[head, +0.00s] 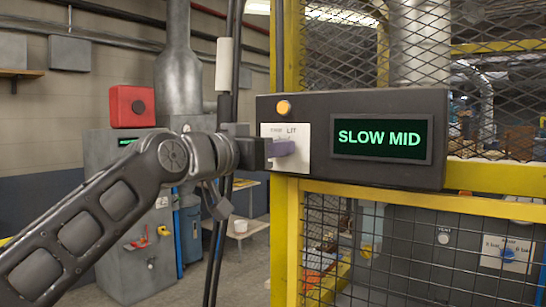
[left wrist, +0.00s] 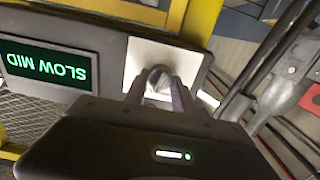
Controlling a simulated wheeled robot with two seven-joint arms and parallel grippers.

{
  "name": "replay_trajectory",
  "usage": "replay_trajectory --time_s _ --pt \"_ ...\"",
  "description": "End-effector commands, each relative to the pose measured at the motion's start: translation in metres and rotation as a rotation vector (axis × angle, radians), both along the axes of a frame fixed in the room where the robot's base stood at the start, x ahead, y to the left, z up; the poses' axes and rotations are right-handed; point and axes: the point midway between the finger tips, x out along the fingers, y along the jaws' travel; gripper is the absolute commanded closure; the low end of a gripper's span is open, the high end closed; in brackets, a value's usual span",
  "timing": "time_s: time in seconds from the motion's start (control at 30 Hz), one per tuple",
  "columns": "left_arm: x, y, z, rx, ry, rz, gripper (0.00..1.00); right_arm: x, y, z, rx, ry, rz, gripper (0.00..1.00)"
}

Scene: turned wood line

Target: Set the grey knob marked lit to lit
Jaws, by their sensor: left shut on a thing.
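The grey knob (left wrist: 158,84) sits on a pale plate (head: 305,134) at the left end of a dark control box (head: 320,170). The plate carries the word LIT at its upper right and another label at its upper left, too small to read surely. My left gripper (head: 278,149) reaches the plate from the left. In the left wrist view its two fingers (left wrist: 157,95) are closed around the knob, one on each side. The fingers hide part of the knob, so its pointing direction is unclear. My right gripper is in neither view.
A screen (head: 381,138) on the box reads SLOW MID in green. An orange lamp (head: 284,107) shows on the box above the plate. A yellow frame (head: 285,240) with black mesh carries the box. A red box (head: 132,106) stands on a grey machine at left.

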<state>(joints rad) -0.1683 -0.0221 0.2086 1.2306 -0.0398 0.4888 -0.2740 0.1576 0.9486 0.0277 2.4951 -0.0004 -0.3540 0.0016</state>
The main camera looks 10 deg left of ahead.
Motion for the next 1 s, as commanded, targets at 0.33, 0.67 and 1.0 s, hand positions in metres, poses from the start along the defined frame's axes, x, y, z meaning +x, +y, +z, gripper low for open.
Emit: replay_trajectory --time_s 0.33,0.67,1.0 --pt "0.0001 -0.0009 -0.0016 0.228 -0.09 0.0 1.0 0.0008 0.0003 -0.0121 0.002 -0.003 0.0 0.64" --pt "-0.0002 -0.0011 -0.0008 0.303 -0.118 -0.001 1.0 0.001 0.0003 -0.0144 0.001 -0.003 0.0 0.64" --pt "-0.0002 -0.001 -0.0006 0.306 -0.119 0.0 1.0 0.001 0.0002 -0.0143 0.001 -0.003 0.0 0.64"
